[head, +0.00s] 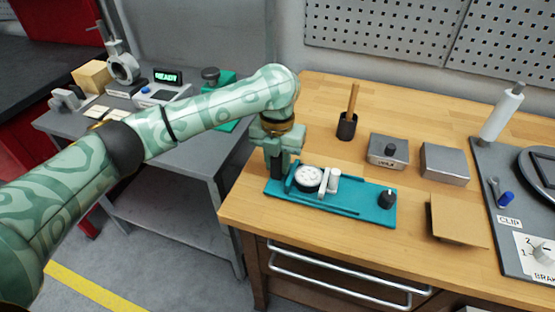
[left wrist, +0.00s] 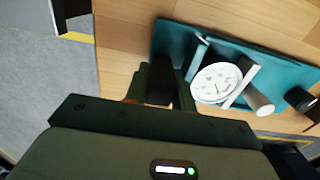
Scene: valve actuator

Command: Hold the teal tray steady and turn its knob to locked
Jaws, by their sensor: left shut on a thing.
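The teal tray (head: 350,208) lies flat on the wooden bench near its front left corner. It also shows in the left wrist view (left wrist: 287,73). A dark knob (head: 387,198) stands at its right end; its setting is too small to read. A round white dial (head: 308,177) and a white cylinder (head: 334,182) sit on the tray's left half. My left gripper (head: 277,176) points down at the tray's left end, shut on the tray there. The fingertips' exact contact is partly hidden. My right gripper is not in view.
Behind the tray stand a dark cup with a stick (head: 347,126) and two grey metal boxes, one with a knob (head: 388,150). A brown board (head: 458,222) lies to the right, beside a grey panel (head: 510,235). The bench's front edge is close to the tray.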

